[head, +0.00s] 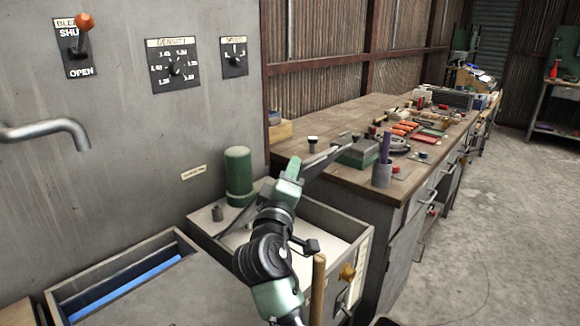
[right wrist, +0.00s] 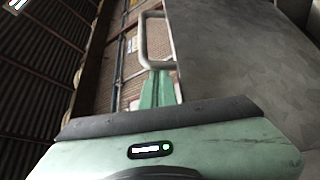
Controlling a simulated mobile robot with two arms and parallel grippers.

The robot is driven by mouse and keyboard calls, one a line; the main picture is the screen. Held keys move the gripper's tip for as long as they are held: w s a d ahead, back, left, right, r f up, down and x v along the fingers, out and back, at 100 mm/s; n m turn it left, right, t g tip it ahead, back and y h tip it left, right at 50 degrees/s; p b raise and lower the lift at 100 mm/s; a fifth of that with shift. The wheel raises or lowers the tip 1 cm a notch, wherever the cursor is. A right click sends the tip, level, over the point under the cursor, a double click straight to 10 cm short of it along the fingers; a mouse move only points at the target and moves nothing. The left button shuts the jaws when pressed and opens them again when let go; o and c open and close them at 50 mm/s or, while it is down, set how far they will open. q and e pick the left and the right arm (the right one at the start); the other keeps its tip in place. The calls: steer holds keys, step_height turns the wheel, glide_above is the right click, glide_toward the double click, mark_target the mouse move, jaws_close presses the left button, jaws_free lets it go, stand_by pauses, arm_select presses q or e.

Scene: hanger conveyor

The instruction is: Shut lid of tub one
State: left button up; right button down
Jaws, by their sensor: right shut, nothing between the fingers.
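A grey tub (head: 95,268) stands open at lower left, with something blue (head: 130,285) inside along its left side. A flat grey panel (head: 195,292), which looks like its lid, covers its right part. No tub number is readable, so I cannot tell for sure that this is tub one. My right gripper (head: 291,166) is shut and empty, in the air in front of a second grey tub with white contents (head: 335,225), apart from the grey panel. Its green fingers show in the right wrist view (right wrist: 155,90). My left gripper is not in view.
A green canister (head: 238,172) stands at the second tub's rear. A wooden stick (head: 317,290) rises in front of it. A cluttered workbench (head: 345,112) lies to the right. A metal spout (head: 50,131) juts in at left, below a lever (head: 83,25). The floor (head: 500,215) at right is clear.

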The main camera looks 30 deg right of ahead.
stand_by(0.3)
step_height(320, 180, up, 20)
steer(key=p, duration=0.2)
steer(key=w+d+f+m+g+p, duration=0.2)
steer(key=w+f+m+g+p, duration=0.2)
steer(key=f+m+g+p, duration=0.95)
steer(key=d+m, duration=0.1)
steer(key=d, duration=0.5)
steer(key=w+d+r+m, duration=0.1)
steer(key=d, duration=0.2)
steer(key=shift+r+m+t, duration=0.1)
steer(key=shift+m+t, duration=0.25)
steer(key=f, duration=0.1)
steer(key=s+f+p, duration=0.1)
steer(key=f, duration=0.2)
steer(key=shift+s+p, duration=0.25)
steer(key=shift+p, duration=0.15)
